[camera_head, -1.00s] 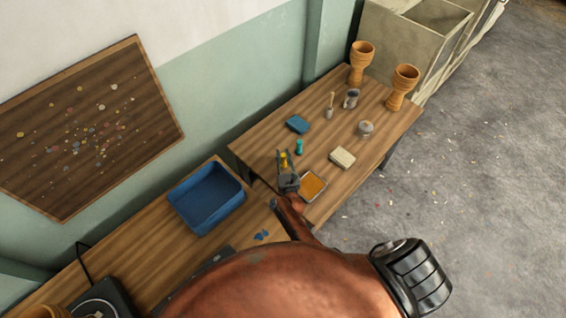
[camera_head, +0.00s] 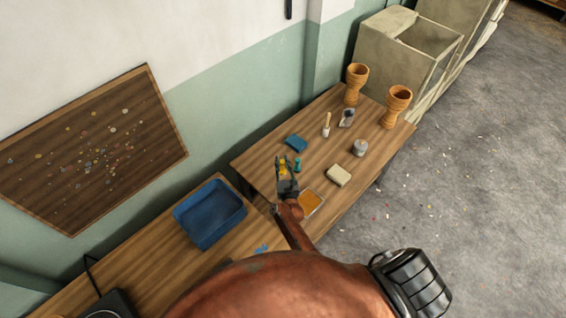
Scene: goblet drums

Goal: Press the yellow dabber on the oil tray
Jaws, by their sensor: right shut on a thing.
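The yellow dabber (camera_head: 282,169) is between the fingers of my right gripper (camera_head: 286,163), which is shut on it. The fingers and palm hide part of the dabber, and I cannot tell how high it is above the table. The oil tray (camera_head: 320,194), a small tray with an amber-orange pad, lies just right of and below the gripper, near the table's front edge. The dabber is apart from the tray in the picture. My left gripper is not in view.
A teal dabber (camera_head: 297,165) stands close right of my fingers. A blue bin (camera_head: 209,212) is at left.

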